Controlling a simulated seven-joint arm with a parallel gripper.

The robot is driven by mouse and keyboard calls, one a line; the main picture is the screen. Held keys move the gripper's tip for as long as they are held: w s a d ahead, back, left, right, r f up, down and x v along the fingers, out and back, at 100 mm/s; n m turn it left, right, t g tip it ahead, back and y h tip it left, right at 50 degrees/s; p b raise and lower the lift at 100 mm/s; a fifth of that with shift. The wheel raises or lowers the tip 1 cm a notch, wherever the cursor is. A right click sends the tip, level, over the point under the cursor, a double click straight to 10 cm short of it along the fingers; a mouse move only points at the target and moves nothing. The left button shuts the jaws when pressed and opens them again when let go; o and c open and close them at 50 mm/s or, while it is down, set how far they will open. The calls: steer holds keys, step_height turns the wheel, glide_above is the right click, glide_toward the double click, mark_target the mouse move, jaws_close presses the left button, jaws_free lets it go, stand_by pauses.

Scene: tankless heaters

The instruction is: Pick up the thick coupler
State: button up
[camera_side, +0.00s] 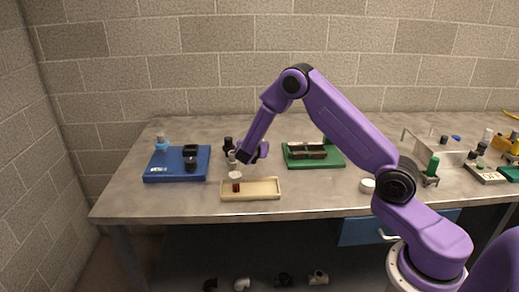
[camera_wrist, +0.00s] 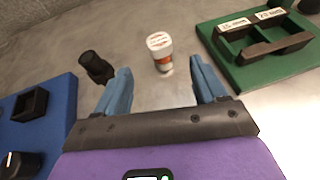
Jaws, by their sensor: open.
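My gripper (camera_wrist: 163,84) is open, with its two blue fingers spread and nothing between them; in the side view it hangs low over the table (camera_side: 252,155). A short black cylindrical piece (camera_wrist: 96,66) stands on the table just left of the left finger; it also shows in the side view (camera_side: 228,144). A small white-capped container with an orange band (camera_wrist: 160,52) stands ahead of the gap between the fingers, apart from them. I cannot tell for sure which piece is the thick coupler; the black cylinder may be it.
A blue base (camera_side: 160,176) with black parts lies to the left. A green tray (camera_side: 330,161) with dark compartments lies to the right. A tan tray (camera_side: 262,195) is near the front edge. Bare table (camera_side: 290,130) is free behind.

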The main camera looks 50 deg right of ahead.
steer(key=x, duration=0.7)
steer(key=shift+w+d+f, duration=0.25)
steer(key=shift+d, duration=0.05)
steer(key=shift+f+x, duration=0.25)
steer(key=shift+x, duration=2.2)
steer(key=shift+a, duration=0.15)
steer(key=c, duration=1)
steer(key=shift+c, duration=0.8)
steer(key=shift+r, duration=0.2)
